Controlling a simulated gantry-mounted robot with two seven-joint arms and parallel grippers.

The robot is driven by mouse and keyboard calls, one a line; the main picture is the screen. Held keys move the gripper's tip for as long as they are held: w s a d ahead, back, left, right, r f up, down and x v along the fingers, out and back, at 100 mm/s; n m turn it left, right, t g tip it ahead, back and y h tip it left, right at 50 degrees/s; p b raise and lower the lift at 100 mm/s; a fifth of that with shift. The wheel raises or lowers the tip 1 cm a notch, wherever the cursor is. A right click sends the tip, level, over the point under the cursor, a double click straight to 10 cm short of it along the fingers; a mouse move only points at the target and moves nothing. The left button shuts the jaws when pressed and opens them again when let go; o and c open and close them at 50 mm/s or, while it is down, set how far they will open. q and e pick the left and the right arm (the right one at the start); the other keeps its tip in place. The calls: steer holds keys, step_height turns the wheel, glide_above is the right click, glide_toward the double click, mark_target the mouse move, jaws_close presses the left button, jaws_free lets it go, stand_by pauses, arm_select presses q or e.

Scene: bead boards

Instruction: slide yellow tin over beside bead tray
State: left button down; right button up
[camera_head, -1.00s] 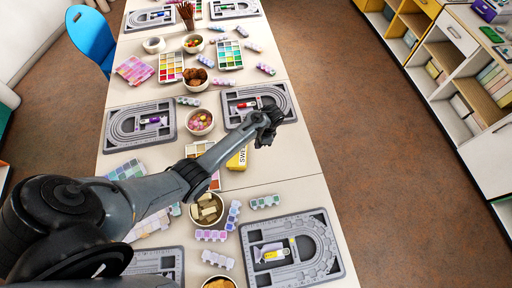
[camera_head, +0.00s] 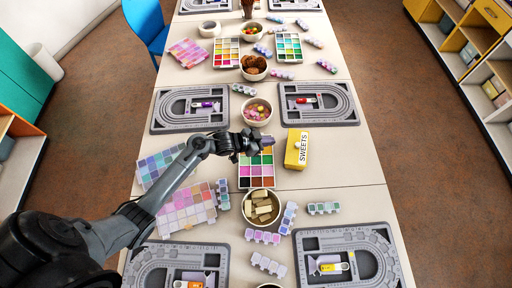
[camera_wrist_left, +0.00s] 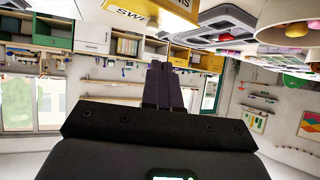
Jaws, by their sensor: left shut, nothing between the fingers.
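The yellow tin (camera_head: 297,155), marked SWEETS, stands just right of the bead tray, with a narrow gap between them. The bead tray (camera_head: 257,183) has coloured compartments, and its far part is partly covered by my left gripper. My left gripper (camera_head: 267,141) is shut and empty, to the left of the tin and above the tray's far end. In the left wrist view its closed fingers (camera_wrist_left: 163,85) show in the middle, and the tin (camera_wrist_left: 168,12) shows upside down at the top edge. My right gripper is not in view.
A bowl of candies (camera_head: 257,111) stands beyond the tray, and a bowl of wafers (camera_head: 262,207) stands nearer. A grey bead board (camera_head: 318,120) lies beyond the tin. Bare table (camera_head: 345,165) lies right of the tin.

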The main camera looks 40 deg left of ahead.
arm_select(q)
step_height(320, 180, down, 3)
steer(key=s, duration=0.2)
steer(key=b, duration=0.2)
glide_toward(297, 146)
steer(key=shift+g, duration=0.4)
steer(key=w+d, duration=0.1)
steer(key=w, duration=0.1)
steer(key=w+d+f, duration=0.1)
steer(key=w+d, duration=0.1)
steer(key=w, duration=0.1)
steer(key=shift+w+f, duration=0.25)
steer(key=shift+w, duration=0.05)
steer(key=shift+f, duration=0.9)
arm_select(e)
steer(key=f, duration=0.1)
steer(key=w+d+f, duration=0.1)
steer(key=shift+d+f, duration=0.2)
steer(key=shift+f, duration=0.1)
arm_select(q)
steer(key=shift+s, duration=0.1)
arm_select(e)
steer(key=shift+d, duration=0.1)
